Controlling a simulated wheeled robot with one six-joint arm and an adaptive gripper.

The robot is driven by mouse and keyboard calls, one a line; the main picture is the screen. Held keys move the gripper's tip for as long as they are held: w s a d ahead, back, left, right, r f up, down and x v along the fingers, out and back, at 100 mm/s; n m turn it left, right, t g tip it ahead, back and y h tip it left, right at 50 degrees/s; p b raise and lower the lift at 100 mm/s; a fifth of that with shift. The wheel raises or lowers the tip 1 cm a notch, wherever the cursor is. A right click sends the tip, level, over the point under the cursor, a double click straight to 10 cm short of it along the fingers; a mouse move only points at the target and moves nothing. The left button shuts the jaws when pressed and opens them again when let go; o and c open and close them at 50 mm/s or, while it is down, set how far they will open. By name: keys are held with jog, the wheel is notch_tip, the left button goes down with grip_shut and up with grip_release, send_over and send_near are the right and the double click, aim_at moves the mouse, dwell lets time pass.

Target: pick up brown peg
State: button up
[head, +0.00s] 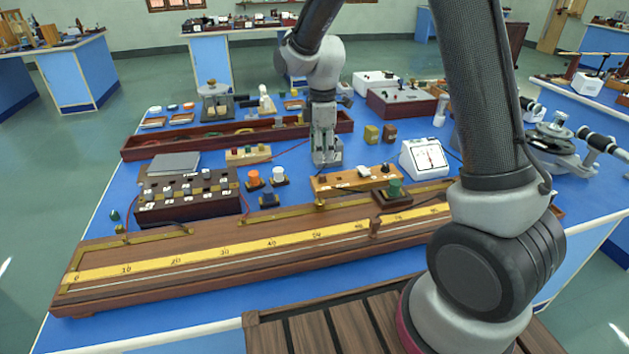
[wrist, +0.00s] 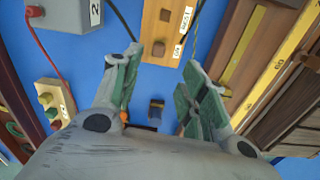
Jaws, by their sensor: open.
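My gripper (head: 326,158) is open and empty, pointing down over the blue bench; its two green-lined fingers also show in the wrist view (wrist: 163,60). A pale wooden strip (head: 345,183) lies to its right and nearer the camera. Small brown pegs stand on this strip, one at its left end (head: 323,180); two show in the wrist view, the nearer one (wrist: 158,48) close to the fingertips and apart from them. I cannot tell for certain which is the task's peg. A separate brown block (head: 389,132) stands farther back, beside an olive block (head: 371,134).
Orange (head: 253,178), white (head: 278,174) and blue (head: 268,198) knobs stand left of my gripper. A long wooden bridge with a ruler (head: 250,247) crosses the front. A white meter (head: 424,157) stands right. A red cable (wrist: 40,45) lies nearby.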

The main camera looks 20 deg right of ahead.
aim_at(323, 175)
jog(key=shift+f+n, duration=0.1)
jog(key=shift+n, duration=0.4)
jog(key=shift+f, duration=0.35)
jog(key=f, duration=0.7)
jog(key=shift+w+d, duration=0.15)
jog(key=shift+d, duration=0.1)
jog(key=c, duration=0.9)
